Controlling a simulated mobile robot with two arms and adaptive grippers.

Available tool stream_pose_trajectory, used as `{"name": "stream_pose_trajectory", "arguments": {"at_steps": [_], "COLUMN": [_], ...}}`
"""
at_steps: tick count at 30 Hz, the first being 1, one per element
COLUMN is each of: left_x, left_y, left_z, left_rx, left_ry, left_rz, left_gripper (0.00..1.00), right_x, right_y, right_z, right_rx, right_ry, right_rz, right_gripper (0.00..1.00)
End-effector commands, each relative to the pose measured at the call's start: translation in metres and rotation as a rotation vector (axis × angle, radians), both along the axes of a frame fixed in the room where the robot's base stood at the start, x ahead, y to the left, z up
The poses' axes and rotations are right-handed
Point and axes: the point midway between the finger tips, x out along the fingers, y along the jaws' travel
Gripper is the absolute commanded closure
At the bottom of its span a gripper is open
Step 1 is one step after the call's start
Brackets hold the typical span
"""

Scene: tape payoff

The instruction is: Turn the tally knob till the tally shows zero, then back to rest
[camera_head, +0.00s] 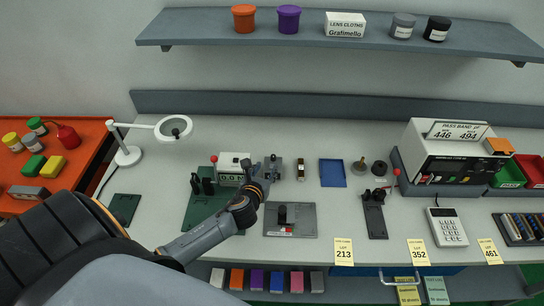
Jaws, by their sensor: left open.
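The tally is a white box (229,163) with a dark display that appears to read 0.0 M, standing at the back of a green base plate (203,211). My left gripper (259,167) is open, at the right side of the tally. Its fingers cover that side, so the tally knob is hard to make out and I cannot tell whether they touch it. My left arm reaches in from the lower left over the plate. My right gripper is not in view.
Black posts (202,185) stand on the plate left of the tally, and a red-tipped lever (214,159) is close by. A grey fixture (290,219) lies right of my forearm. A magnifier lamp (173,128) stands behind left. A blue tray (332,173) is farther right.

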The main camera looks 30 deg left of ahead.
Motion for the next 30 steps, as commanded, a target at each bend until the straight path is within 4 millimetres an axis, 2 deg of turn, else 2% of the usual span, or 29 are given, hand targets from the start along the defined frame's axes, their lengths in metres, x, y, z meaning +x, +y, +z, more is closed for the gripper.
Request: {"name": "stream_pose_trajectory", "arguments": {"at_steps": [2,4,9,12,17,24,30], "left_x": [0.014,0.025,0.049,0.06,0.071,0.076,0.076], "left_y": [0.005,0.009,0.017,0.021,0.025,0.027,0.026], "left_z": [-0.004,-0.009,-0.02,-0.024,-0.029,-0.033,-0.033], "left_rx": [-0.001,0.0,-0.003,-0.002,-0.002,-0.002,-0.002], "left_ry": [-0.001,-0.001,-0.001,-0.001,-0.002,-0.001,-0.001], "left_rz": [0.003,0.004,0.003,0.004,0.003,0.002,0.002], "left_gripper": [0.6,0.6,0.6,0.6,0.6,0.6,0.6], "right_x": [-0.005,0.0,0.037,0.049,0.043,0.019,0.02], "right_y": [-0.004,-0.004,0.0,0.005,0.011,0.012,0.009], "right_z": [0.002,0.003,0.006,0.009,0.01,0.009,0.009], "right_rx": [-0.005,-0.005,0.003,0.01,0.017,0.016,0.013], "right_ry": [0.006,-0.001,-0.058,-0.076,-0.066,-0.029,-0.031], "right_rz": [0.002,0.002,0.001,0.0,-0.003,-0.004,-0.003], "right_gripper": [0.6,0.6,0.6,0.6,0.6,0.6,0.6]}}
